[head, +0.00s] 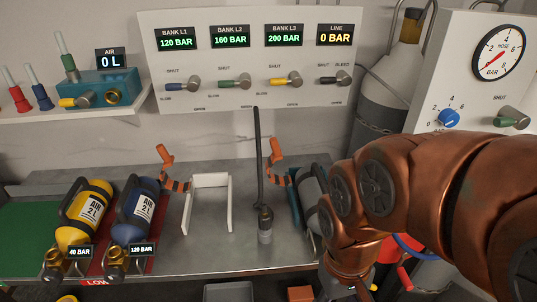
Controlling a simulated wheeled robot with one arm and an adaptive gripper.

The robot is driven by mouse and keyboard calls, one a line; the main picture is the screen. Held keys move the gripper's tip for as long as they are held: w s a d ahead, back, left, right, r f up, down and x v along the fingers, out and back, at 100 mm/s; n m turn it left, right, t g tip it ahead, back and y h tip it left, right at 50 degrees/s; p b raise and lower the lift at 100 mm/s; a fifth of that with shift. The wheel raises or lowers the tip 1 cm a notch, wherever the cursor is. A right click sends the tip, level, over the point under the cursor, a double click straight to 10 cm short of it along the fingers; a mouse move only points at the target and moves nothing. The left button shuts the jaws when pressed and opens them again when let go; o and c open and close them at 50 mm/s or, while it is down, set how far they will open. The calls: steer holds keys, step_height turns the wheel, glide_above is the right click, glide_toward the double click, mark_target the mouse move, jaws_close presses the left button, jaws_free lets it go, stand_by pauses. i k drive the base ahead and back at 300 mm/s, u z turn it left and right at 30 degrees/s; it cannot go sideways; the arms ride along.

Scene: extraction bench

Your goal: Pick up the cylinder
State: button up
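A yellow cylinder (88,208) marked AIR 2 L lies tilted at the left of the bench, with a 40 BAR display at its valve end. A blue cylinder (139,212), also marked AIR 2 L, lies beside it with a 120 BAR display. A grey cylinder (311,190) lies further right, partly hidden behind my copper arm. The task does not say which cylinder is meant. My arm comes in from the right and bends down toward the bench's front edge. My gripper's fingers do not show, so I see no hold on any cylinder.
A white open frame (187,213) and a hose with a grey end fitting (265,222) are mid-bench. Orange-handled clamps (166,160) stand behind. A valve panel (245,60) is on the wall. A gauge box (480,75) is at right. Bare bench lies around the frame.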

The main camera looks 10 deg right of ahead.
mark_target(311, 183)
steer(key=u, duration=0.05)
steer(key=k, duration=0.45)
steer(key=z, duration=0.7)
steer(key=i, duration=0.5)
steer(key=u, duration=0.4)
steer(key=k, duration=1)
steer(key=u, duration=0.9)
steer(key=i, duration=1.25)
steer(key=z, duration=0.25)
